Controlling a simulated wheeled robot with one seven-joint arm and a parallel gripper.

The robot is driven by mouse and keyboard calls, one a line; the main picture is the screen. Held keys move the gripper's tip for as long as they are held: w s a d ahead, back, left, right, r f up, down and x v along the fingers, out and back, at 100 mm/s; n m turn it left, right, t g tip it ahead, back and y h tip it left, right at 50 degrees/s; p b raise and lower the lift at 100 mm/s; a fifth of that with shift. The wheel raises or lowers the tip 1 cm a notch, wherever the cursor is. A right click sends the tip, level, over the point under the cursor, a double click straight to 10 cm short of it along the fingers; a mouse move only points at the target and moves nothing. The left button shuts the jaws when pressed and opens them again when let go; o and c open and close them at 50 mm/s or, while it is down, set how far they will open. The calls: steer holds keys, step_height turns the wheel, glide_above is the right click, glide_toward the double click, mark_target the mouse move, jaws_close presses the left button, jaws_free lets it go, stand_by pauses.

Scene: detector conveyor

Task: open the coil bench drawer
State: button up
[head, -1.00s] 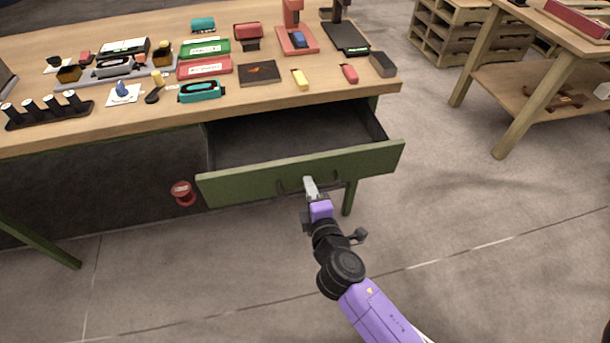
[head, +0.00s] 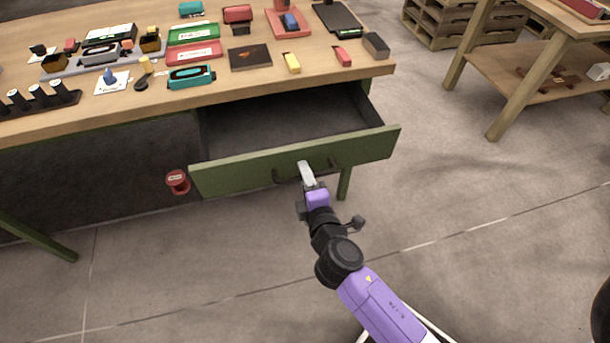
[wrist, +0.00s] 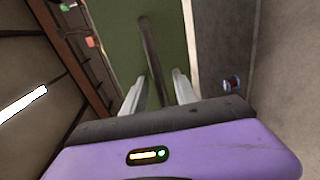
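The coil bench drawer (head: 230,178) has a green front and stands pulled well out from under the wooden bench top (head: 240,92). Its dark inside (head: 280,128) shows and looks empty. A dark bar handle (head: 334,163) is on the front; it also shows in the wrist view (wrist: 150,45). My gripper (head: 304,170) is at the middle of the handle. In the wrist view my gripper (wrist: 158,88) has its two pale fingers apart, one on each side of the handle bar, with gaps visible between bar and fingers.
Several small parts, cases and trays lie on the bench top. A red spool (head: 178,182) is at the left of the drawer, below the bench. A second wooden table (head: 540,70) and pallets (head: 450,25) stand at the right. The floor in front is clear.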

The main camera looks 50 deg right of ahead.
steer(key=b+v, duration=0.1)
steer(key=v, duration=0.6)
steer(key=shift+s+a, duration=0.2)
steer(key=shift+s, duration=0.05)
steer(key=shift+r, duration=0.1)
steer(key=s+a+r+m+t+y+p, duration=0.1)
steer(key=s+a+r+m+y, duration=0.2)
steer(key=a, duration=0.1)
steer(key=s+a+r+m+t+y, duration=0.2)
steer(key=a+m+y, duration=0.1)
steer(key=a, duration=0.2)
steer(key=s+a+r+m+y+p, duration=0.1)
steer(key=s+r+m, duration=0.1)
steer(key=s+r, duration=0.2)
steer(key=s+a+r+m+g+y+p, duration=0.1)
steer(key=s+r+m+p, duration=0.1)
steer(key=s, duration=0.9)
steer(key=shift+r+m+y, duration=0.4)
steer(key=shift+r+m, duration=0.2)
steer(key=shift+r, duration=0.35)
